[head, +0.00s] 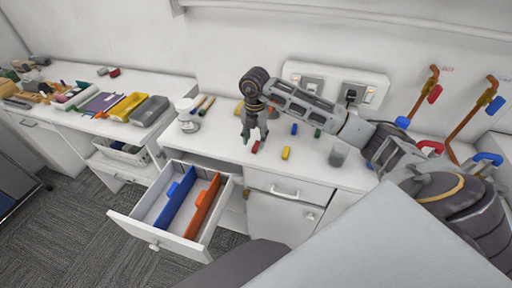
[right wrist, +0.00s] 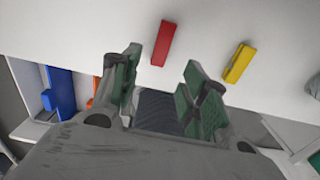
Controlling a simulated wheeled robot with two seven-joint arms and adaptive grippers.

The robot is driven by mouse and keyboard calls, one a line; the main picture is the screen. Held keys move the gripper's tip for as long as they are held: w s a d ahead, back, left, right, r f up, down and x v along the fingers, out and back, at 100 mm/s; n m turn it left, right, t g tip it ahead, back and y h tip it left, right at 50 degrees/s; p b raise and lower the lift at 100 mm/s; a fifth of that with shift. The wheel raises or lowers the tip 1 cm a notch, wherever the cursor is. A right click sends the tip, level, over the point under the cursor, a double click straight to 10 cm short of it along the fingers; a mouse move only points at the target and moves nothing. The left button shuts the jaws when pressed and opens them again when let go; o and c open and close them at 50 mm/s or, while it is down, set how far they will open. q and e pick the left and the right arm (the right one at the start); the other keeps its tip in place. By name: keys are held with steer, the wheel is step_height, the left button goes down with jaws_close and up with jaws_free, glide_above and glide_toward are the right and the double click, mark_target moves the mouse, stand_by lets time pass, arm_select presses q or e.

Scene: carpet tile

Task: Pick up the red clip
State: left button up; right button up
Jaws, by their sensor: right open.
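The red clip (head: 255,147) lies on the white counter near its front edge. It also shows in the right wrist view (right wrist: 163,43), lying beyond the fingertips. My right gripper (head: 254,136) is open and empty, with its fingers pointing down just above the red clip in the head view. In the right wrist view its two green-padded fingers (right wrist: 160,80) are spread apart, and the clip is not between them. My left gripper is not in view.
A yellow clip (head: 286,153) lies to the right of the red one. Blue and green clips lie farther back. An open drawer (head: 150,207) with blue and orange dividers juts out below the counter. A grey cup (head: 339,154) stands right, a white container (head: 187,114) left.

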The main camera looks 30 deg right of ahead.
mark_target(254, 149)
steer(key=shift+w+a+f+p, duration=0.1)
steer(key=shift+f+p, duration=0.6)
steer(key=shift+f, duration=1.8)
steer(key=shift+c, duration=0.4)
steer(key=c, duration=0.7)
